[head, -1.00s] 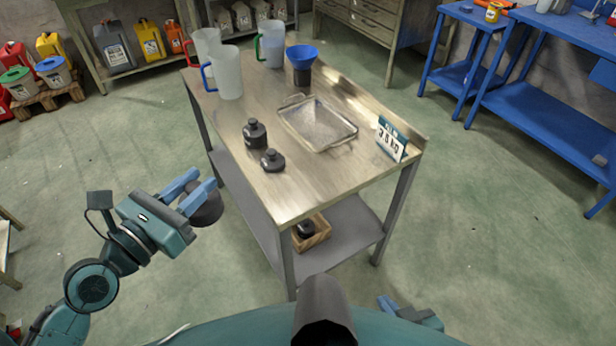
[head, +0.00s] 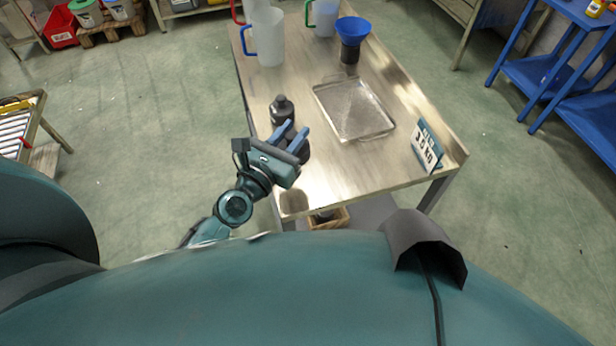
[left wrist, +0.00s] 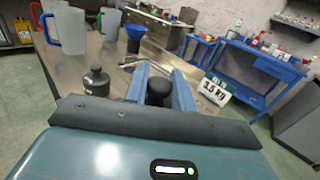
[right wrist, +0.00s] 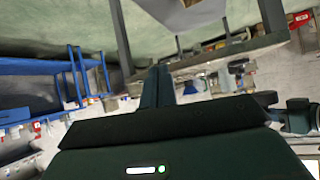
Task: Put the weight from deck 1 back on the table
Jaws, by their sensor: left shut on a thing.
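My left gripper (head: 293,138) is over the near left part of the steel table (head: 330,185). It is shut on a dark weight; the weight's rounded black knob (left wrist: 159,91) shows between the blue fingers in the left wrist view. In the head view the gripper hides most of this weight. A black bottle-shaped weight (head: 282,112) stands upright on the table just beyond the gripper; it also shows in the left wrist view (left wrist: 97,82). I cannot tell whether the held weight touches the table. My right gripper (right wrist: 164,86) shows only in the right wrist view, fingers together and empty.
A metal tray (head: 354,108) lies mid-table, with a 3.5 kg sign (head: 426,147) at the right edge. A blue funnel (head: 353,28) and plastic jugs (head: 268,40) stand at the back. A wooden crate (head: 328,217) is on the lower shelf.

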